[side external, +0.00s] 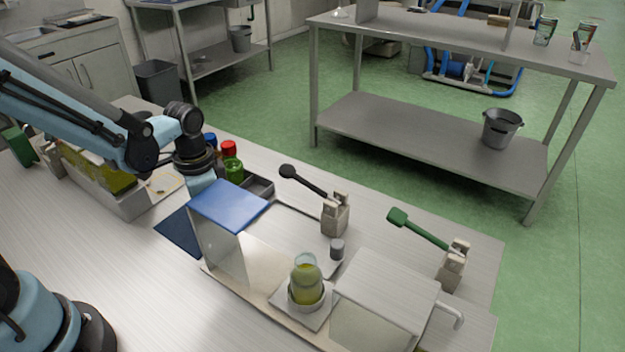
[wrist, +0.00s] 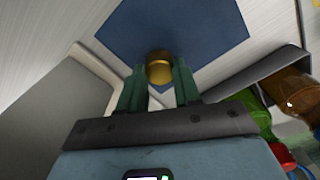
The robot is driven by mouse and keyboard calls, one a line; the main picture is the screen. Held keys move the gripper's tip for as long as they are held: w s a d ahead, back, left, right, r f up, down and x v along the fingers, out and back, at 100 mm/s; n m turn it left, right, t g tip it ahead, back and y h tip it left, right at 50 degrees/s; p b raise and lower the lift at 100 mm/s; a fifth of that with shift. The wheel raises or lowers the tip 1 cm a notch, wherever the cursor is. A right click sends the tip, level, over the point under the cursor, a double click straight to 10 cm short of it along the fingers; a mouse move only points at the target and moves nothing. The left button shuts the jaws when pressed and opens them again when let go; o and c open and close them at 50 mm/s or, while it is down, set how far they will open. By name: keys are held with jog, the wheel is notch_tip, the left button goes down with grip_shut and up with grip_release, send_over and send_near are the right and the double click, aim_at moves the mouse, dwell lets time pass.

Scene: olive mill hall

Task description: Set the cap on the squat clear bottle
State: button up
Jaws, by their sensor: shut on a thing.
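My gripper (wrist: 160,76) is shut on a gold-coloured cap (wrist: 159,68), which sits between its two green fingertips in the wrist view. The cap is above or at the dark blue mat (wrist: 185,30); I cannot tell whether it touches. In the side view the fingers and cap are hidden behind the blue-topped box. A squat clear bottle (side external: 307,282) with yellow-green liquid stands upright in a white holder at the front, its mouth open. The bottle is well to the right of my gripper and does not show in the wrist view.
The blue-topped box (side external: 228,204) stands between my gripper and the bottle. A white-topped box (side external: 387,283) stands right of the bottle. A green bottle (side external: 234,171) stands by a dark tray (side external: 261,187). A small grey cylinder (side external: 337,249) is behind the bottle.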

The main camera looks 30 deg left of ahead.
jog(key=shift+r, duration=3.3)
jog(key=shift+r, duration=0.3)
notch_tip(320, 180, up, 14)
jog(key=s+d+m, duration=0.3)
jog(key=d+m, duration=0.3)
jog(key=d, duration=1.9)
jog(key=shift+a+f, duration=0.15)
jog(key=shift+f, duration=4.45)
